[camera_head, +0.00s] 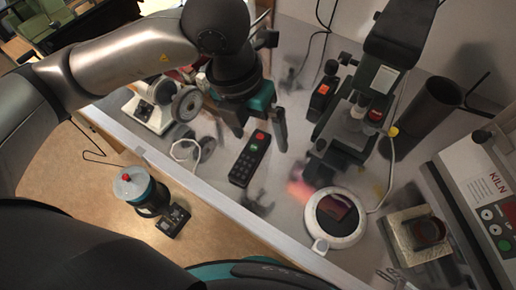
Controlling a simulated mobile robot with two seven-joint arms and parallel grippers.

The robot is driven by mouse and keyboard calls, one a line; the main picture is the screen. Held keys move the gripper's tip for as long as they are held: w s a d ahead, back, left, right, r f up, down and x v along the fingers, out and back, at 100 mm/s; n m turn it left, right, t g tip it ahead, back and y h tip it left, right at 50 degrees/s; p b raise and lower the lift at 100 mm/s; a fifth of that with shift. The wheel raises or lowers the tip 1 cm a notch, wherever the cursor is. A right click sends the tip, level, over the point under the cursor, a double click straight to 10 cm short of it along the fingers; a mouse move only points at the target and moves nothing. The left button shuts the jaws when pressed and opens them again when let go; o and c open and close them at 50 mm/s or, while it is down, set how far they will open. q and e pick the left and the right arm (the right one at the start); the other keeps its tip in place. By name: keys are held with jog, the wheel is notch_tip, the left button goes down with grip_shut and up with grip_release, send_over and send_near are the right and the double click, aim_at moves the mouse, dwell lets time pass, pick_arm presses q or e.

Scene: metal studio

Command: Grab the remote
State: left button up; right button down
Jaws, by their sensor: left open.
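The remote (249,159) is a slim black handset with rows of small buttons and a red and a green button at its far end. It lies flat on the metal worktable (222,193), left of the picture's middle. My left gripper (260,138) comes in from the upper left on its dark wrist with a teal band. Its fingers are spread apart and empty, above the far end of the remote. I cannot tell the exact height above it. The remote is mostly in clear view. My right gripper is not in view.
A round white-rimmed device (336,243) stands right of the remote. A black stand machine (350,125) and a dark cylinder (428,112) are behind it. A grinder (160,105) stands to the left. The kiln controller (487,195) is at the far right. The table's front edge runs diagonally.

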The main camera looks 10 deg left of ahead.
pick_arm(q)
jog(key=w+a+t+y, duration=0.1)
jog(key=w+a+y, duration=0.1)
jog(key=a, duration=0.1)
send_over(250, 154)
jog(key=shift+n, duration=0.4)
jog(key=f, duration=0.9)
jog(key=shift+s+a+f, duration=0.2)
jog(key=shift+s+a, duration=0.05)
jog(key=shift+s, duration=0.15)
jog(key=shift+w+d+f, duration=0.15)
jog(key=shift+f, duration=1.2)
jog(key=shift+w+d+f, duration=0.15)
jog(key=shift+f, duration=1.15)
jog(key=shift+c, duration=0.4)
grip_shut()
